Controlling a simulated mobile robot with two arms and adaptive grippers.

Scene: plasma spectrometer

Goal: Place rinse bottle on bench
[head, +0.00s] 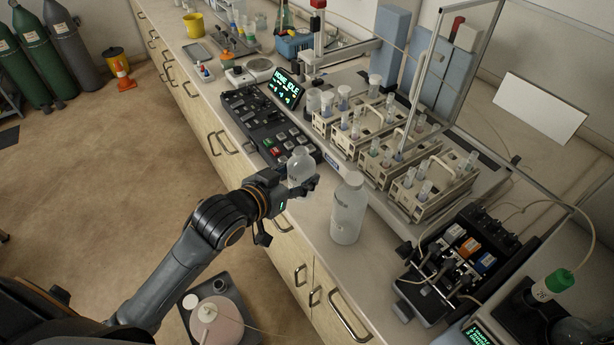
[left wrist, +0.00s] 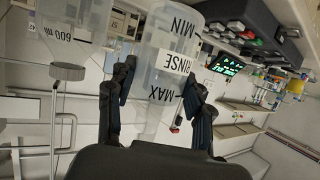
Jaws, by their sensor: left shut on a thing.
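The rinse bottle (head: 300,163) is small, clear and translucent. My left gripper (head: 298,188) is shut on it near the front edge of the bench (head: 320,240). In the left wrist view the bottle (left wrist: 170,62) lies between the two fingers and shows the words RINSE, MIN and MAX. My fingers hide part of the bottle in the head view, and I cannot tell whether its base touches the bench. My right gripper is not in view.
A larger white bottle (head: 348,212) stands on the bench just right of my left gripper. A keypad panel (head: 265,120) lies behind, and tube racks (head: 398,150) stand to the right. A pump unit (head: 455,262) is at the right.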

